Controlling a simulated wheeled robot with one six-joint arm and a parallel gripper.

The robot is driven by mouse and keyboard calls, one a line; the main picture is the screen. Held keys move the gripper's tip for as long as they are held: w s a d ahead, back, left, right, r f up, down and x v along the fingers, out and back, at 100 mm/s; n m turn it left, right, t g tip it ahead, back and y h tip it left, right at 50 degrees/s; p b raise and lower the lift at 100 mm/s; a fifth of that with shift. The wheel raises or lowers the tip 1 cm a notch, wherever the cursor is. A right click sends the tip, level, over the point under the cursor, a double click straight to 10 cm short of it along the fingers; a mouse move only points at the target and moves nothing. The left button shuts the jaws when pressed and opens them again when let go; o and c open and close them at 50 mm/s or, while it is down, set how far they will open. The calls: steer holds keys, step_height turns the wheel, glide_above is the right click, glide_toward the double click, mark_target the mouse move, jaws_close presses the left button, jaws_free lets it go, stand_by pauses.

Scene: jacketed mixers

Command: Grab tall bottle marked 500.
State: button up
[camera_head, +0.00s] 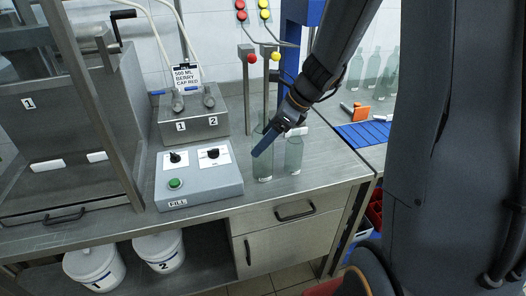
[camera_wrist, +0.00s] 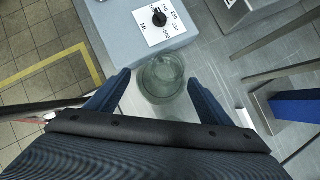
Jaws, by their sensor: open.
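A tall clear greenish bottle (camera_head: 262,168) stands on the steel counter, right of the grey FILL box. A shorter, wider clear bottle (camera_head: 294,153) stands just to its right. Small pale labels show low on them, too small to read. My gripper (camera_head: 260,146) is at the tall bottle, with a blue finger crossing in front of its upper part. In the wrist view, my gripper (camera_wrist: 159,76) is open, with one finger on each side of a round clear bottle (camera_wrist: 162,78) seen from above. Whether the fingers touch it cannot be told.
The FILL box (camera_head: 198,175) with two dials and a green button stands close left of the bottles. Behind it is a two-nozzle unit (camera_head: 193,118) with a sign reading 500 ML BERRY CAP RED. A blue rack (camera_head: 364,134) and more bottles stand at right.

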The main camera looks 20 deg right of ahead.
steer(key=shift+w+a+f, duration=0.2)
steer(key=shift+a+f, duration=0.1)
steer(key=shift+f, duration=0.3)
steer(key=c, duration=1.4)
